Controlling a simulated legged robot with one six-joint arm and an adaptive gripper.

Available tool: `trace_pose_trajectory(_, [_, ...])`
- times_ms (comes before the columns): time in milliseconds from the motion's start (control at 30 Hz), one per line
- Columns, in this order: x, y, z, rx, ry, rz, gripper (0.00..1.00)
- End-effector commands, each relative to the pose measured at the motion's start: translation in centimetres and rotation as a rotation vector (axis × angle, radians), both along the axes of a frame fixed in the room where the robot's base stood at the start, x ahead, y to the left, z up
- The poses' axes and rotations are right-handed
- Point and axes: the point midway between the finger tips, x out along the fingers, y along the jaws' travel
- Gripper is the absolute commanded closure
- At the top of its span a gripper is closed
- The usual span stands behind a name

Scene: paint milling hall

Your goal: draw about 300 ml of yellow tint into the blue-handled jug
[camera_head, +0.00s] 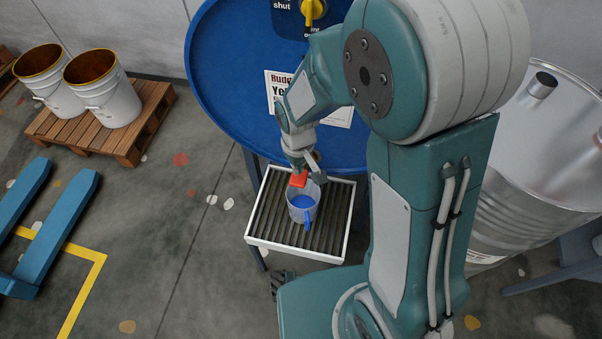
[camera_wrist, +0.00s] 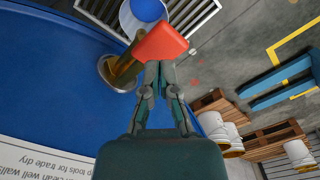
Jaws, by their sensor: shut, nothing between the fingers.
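The blue drum (camera_head: 235,60) has a label (camera_head: 279,84) whose readable part starts "Rudd" and "Ye". Its brass tap (camera_wrist: 121,70) shows in the wrist view, with a red lever (camera_wrist: 162,42) beside it. The lever also shows in the head view (camera_head: 298,180). My gripper (camera_wrist: 160,66) is shut, its fingertips against or just behind the red lever; I cannot tell if they touch. The blue-handled jug (camera_head: 302,206) stands upright on the slatted tray, below the lever. Its inside looks blue, and I see no yellow in it. No stream shows.
The white-rimmed drip tray (camera_head: 292,249) is under the drum front. A plate (camera_head: 292,16) marked "shut" carries a yellow tap shape. Two white buckets (camera_head: 110,100) stand on a pallet (camera_head: 140,140) at left, near a blue pallet truck (camera_head: 55,225). A metal drum (camera_head: 520,180) is at right.

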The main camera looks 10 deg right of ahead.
Motion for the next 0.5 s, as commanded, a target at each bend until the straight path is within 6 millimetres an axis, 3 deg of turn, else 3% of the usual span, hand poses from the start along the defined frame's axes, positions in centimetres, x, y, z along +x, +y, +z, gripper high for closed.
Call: trace_pose_trajectory(500, [0.0,0.0,-1.6,-0.001,0.002,0.0,1.0])
